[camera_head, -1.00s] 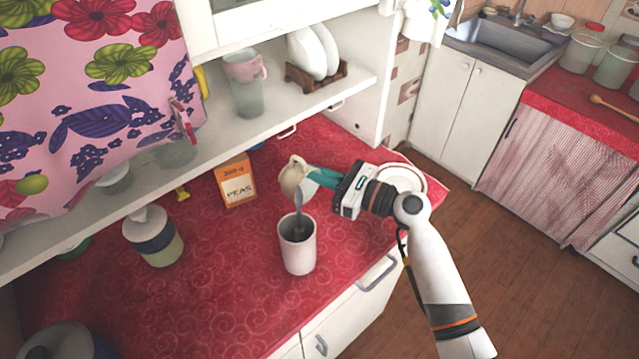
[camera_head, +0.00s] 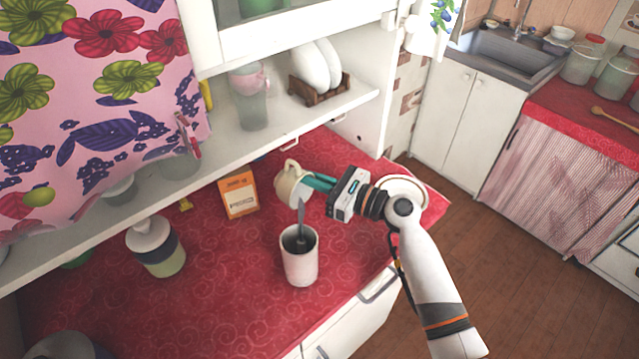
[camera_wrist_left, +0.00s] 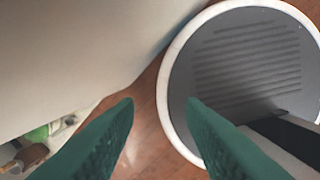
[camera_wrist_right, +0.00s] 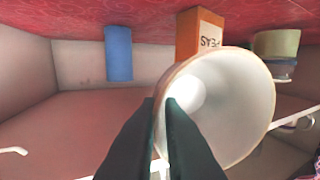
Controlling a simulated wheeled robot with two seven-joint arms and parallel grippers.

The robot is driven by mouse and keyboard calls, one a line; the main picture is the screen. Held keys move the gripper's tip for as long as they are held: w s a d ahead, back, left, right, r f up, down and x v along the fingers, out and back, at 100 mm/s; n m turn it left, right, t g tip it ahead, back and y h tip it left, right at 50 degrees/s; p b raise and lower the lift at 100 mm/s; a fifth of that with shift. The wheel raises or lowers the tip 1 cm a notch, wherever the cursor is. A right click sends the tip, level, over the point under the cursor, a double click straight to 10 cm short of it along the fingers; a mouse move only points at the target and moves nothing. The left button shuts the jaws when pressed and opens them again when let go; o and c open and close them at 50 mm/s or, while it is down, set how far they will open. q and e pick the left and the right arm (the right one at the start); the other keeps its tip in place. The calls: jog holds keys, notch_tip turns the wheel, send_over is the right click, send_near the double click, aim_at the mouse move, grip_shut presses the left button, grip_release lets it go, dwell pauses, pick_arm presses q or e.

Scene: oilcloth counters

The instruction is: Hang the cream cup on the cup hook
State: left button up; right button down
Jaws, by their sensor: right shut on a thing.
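The cream cup (camera_head: 288,187) is held above the red counter, tilted on its side, with its handle up. My right gripper (camera_head: 314,183) is shut on its wall at the rim. In the right wrist view the cup (camera_wrist_right: 235,105) shows its open mouth, with the fingertips (camera_wrist_right: 163,103) at its rim. White hooks hang along the shelf's front edge; one hook (camera_head: 289,142) is above and behind the cup, apart from it, and another (camera_head: 338,117) is farther right. My left gripper (camera_wrist_left: 160,103) is open and empty, seen only in the left wrist view.
A white tumbler with a spoon (camera_head: 300,265) stands just in front of the held cup. An orange peas box (camera_head: 239,196) and a jar (camera_head: 157,248) stand left. A plate (camera_head: 415,190) lies behind my right wrist. The shelf (camera_head: 300,113) overhangs the counter.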

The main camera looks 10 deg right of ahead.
jog(key=w+f+b, duration=0.1)
jog(key=w+b, duration=0.1)
jog(key=w, duration=0.5)
jog(key=shift+a+b, duration=0.25)
jog(key=shift+b, duration=0.05)
dwell(0.6)
dwell(0.6)
jog(key=c, duration=1.5)
grip_release()
jog(key=shift+f, duration=0.1)
